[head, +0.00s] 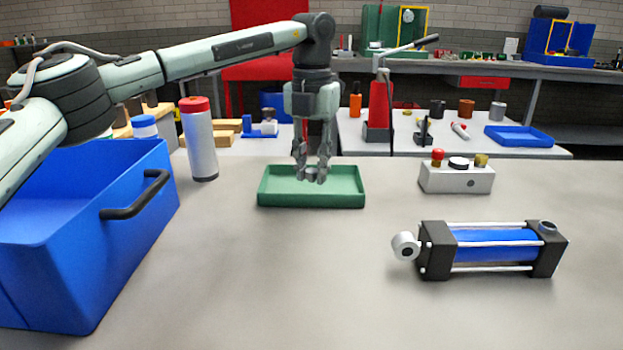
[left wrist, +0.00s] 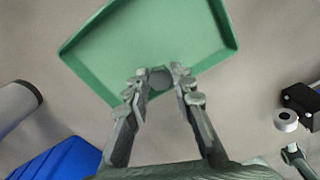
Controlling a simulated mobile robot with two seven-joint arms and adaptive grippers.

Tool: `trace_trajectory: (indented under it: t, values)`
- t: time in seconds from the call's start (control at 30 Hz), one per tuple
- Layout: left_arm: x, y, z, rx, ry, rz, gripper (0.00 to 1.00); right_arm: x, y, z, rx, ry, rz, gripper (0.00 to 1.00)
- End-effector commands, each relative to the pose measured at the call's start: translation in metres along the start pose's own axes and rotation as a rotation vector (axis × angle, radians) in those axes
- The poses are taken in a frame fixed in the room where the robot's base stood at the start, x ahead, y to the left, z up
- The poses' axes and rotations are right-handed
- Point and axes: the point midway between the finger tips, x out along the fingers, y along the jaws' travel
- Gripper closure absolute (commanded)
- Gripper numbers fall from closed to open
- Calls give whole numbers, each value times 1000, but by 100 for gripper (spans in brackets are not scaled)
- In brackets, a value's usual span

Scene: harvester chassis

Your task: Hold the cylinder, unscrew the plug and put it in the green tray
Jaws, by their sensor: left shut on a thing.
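My left gripper (head: 312,172) points straight down over the green tray (head: 262,198). It is shut on the plug (left wrist: 160,78), a small dark grey round piece between its fingertips in the left wrist view. The plug appears to be above the tray floor; the exact height is hard to tell. The tray also shows in the left wrist view (left wrist: 115,45), with no other thing seen in it. The cylinder (head: 495,243), blue with black end blocks, lies at the right front, with a dark round port on top of its right block. No gripper shows on it.
A blue crate (head: 143,250) with a black handle stands at the left front. A white bottle with a red cap (head: 199,140) is left of the tray. A grey button box (head: 456,180) stands behind the cylinder. The middle front of the table is clear.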

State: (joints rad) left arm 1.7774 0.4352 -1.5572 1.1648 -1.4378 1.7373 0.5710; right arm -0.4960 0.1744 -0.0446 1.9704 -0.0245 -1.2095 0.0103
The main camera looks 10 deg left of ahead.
Motion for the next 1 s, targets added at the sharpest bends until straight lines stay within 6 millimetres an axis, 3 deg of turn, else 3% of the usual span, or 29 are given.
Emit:
trace_trajectory:
  t: [0.2, 0.57, 0.6, 0.73, 1.0]
  values:
    - [29, 0, -1, 0, 1, -1, 100, 5, -1, 3, 1, -6, -4, 39]
    - [34, 0, -1, -1, 0, -1, 100, 6, -2, 3, 0, -7, -3, 39]
    - [34, 0, -1, -1, 0, -1, 74, 4, -1, 2, 0, -7, -3, 39]
    - [33, 0, -1, -1, 0, -1, 58, 1, -1, -1, 0, 2, -2, 39]
    - [33, 0, -1, -1, 0, -1, 56, 0, -1, -3, 1, 6, -2, 39]
